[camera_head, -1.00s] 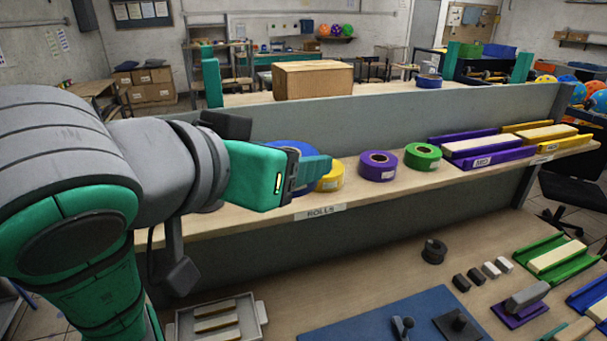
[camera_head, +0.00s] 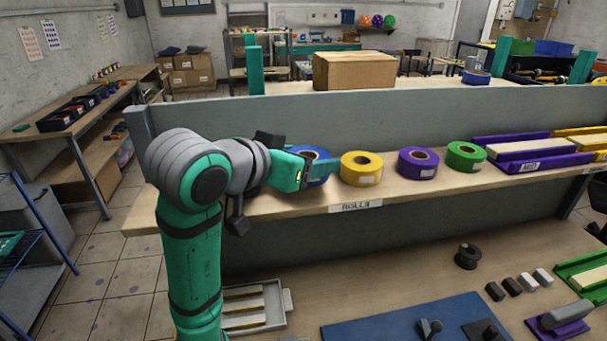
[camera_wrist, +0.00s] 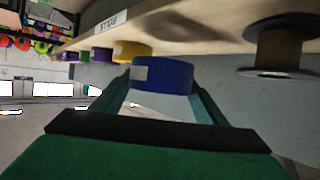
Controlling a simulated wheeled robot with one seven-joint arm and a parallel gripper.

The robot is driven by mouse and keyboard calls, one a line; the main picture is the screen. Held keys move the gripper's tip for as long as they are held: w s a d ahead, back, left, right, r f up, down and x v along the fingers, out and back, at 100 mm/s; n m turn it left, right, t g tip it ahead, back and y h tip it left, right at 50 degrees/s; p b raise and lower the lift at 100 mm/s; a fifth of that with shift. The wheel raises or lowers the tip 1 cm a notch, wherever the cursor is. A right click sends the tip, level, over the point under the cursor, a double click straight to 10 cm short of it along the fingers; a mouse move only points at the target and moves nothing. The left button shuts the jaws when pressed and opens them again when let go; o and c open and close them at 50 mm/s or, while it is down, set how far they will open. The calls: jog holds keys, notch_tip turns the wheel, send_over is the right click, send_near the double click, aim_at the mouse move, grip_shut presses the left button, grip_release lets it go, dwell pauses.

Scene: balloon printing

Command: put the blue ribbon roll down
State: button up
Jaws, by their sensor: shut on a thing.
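The blue ribbon roll (camera_head: 317,155) is at the left of the roll row on the wooden shelf, just left of the yellow roll (camera_head: 361,168). My gripper (camera_head: 318,170) is shut on it, coming in from the left. In the wrist view the blue roll (camera_wrist: 160,75) sits between both fingers, with a pale label on its side. My gripper partly hides it in the head view. I cannot tell whether its underside touches the shelf.
A purple roll (camera_head: 418,163) and a green roll (camera_head: 465,156) stand farther right on the shelf (camera_head: 290,206). A grey divider (camera_head: 400,118) rises behind. The wrist view shows a dark-flanged spool (camera_wrist: 275,48) beside the blue roll. The lower bench holds a blue mat (camera_head: 380,318).

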jog(key=shift+w+a+f, duration=0.1)
jog(key=shift+w+f, duration=0.1)
jog(key=shift+f, duration=0.1)
jog(key=shift+w+a+f, duration=0.1)
jog(key=shift+w+f, duration=0.05)
jog(key=shift+f, duration=0.7)
jog(key=shift+w+f, duration=0.1)
jog(key=shift+f, duration=0.75)
jog(key=shift+f, duration=0.15)
jog(key=o, duration=0.8)
